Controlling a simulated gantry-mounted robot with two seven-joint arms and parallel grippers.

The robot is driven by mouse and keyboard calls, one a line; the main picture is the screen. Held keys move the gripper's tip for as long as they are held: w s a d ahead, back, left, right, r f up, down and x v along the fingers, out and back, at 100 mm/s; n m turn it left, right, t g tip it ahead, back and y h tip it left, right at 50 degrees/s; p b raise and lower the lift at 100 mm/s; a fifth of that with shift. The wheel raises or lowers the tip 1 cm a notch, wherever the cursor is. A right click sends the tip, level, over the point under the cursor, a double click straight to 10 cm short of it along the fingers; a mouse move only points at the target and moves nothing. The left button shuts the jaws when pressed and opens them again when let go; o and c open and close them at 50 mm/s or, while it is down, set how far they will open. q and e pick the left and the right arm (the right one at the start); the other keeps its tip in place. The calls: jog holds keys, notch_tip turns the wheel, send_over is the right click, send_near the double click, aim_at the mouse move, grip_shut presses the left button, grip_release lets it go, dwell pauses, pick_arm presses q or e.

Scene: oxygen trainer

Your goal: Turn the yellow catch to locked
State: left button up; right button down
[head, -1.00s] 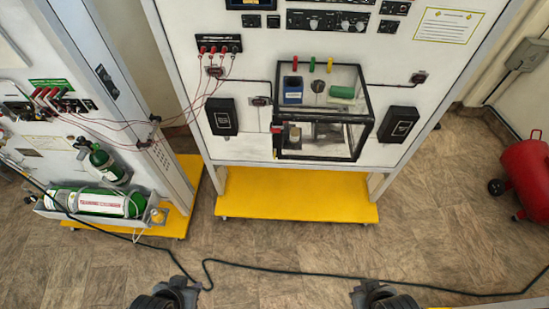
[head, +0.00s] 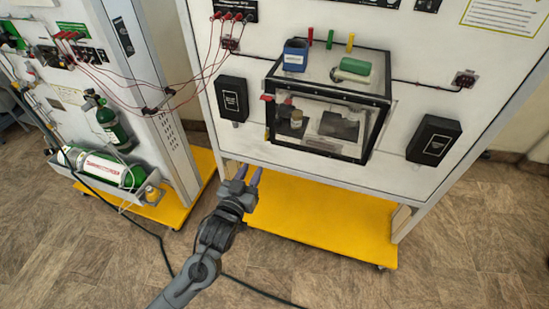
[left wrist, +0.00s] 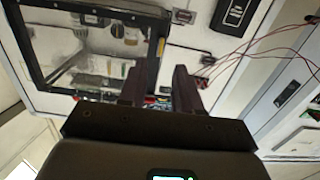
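My left gripper (head: 247,174) is open and empty, below and left of the box and in front of the yellow base, well apart from the yellow piece. In the left wrist view its two fingers (left wrist: 158,86) are spread, with the box behind them. My right gripper is out of view.
A blue container (head: 294,56) and a green block (head: 355,66) sit on the box top. Black boxes (head: 232,98) (head: 433,139) flank it on the panel. Red cables (head: 207,62) hang at the left. The yellow base (head: 335,220) juts out below.

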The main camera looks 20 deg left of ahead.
aim_at(265, 137)
pick_arm(q)
jog(key=shift+t, duration=0.3)
jog(key=w, duration=0.4)
jog(key=w+r, duration=0.1)
jog(key=w, duration=0.7)
jog(key=shift+a+r, duration=0.15)
jog(key=shift+c, duration=0.3)
grip_shut()
